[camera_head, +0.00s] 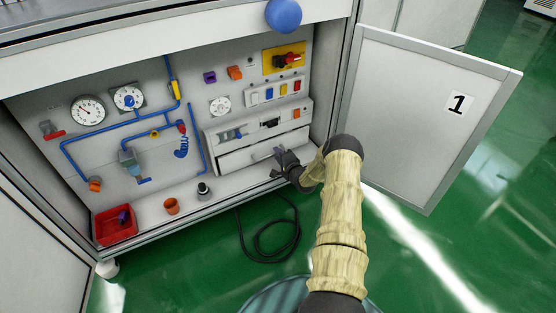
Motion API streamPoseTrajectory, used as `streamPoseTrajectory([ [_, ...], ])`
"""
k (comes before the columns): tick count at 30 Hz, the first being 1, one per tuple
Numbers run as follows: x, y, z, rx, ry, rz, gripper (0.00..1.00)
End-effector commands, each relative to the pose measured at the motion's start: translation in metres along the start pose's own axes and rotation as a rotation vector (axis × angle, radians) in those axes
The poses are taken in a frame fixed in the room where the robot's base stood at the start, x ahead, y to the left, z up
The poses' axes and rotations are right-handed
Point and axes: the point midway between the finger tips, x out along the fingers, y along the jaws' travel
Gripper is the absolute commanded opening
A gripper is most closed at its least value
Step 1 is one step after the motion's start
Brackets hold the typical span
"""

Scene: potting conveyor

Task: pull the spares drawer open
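The drawer (236,157) is a plain light-grey front low in the cabinet's right part, below a panel with a small screen and switches. A dark line runs along its top edge; I cannot tell how far out it stands. My gripper (279,156) is dark and sits at the right part of the drawer front, reaching in from the right. Its fingers are small here and cover part of the front. Whether they touch or hold a handle cannot be made out.
An open door (420,110) marked 1 stands right of my arm. A red bin (114,226), an orange cup (171,206) and a black-topped item (203,191) are on the cabinet floor at left. A black cable (270,250) lies on the green floor (200,265) in front.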

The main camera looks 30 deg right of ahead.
Motion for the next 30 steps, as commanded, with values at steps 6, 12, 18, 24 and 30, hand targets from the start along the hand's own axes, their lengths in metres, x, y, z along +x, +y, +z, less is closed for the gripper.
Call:
streamPoseTrajectory([
  [6, 0.006, -0.001, 0.000, 0.001, 0.000, 0.000, 0.32],
  [12, 0.005, -0.001, 0.000, 0.000, 0.000, 0.000, 0.20],
  [18, 0.005, -0.001, 0.000, 0.000, 0.000, 0.000, 0.00],
  [24, 0.004, -0.001, 0.000, 0.000, 0.000, 0.001, 0.00],
  [30, -0.010, 0.001, -0.001, 0.001, 0.001, 0.003, 0.00],
])
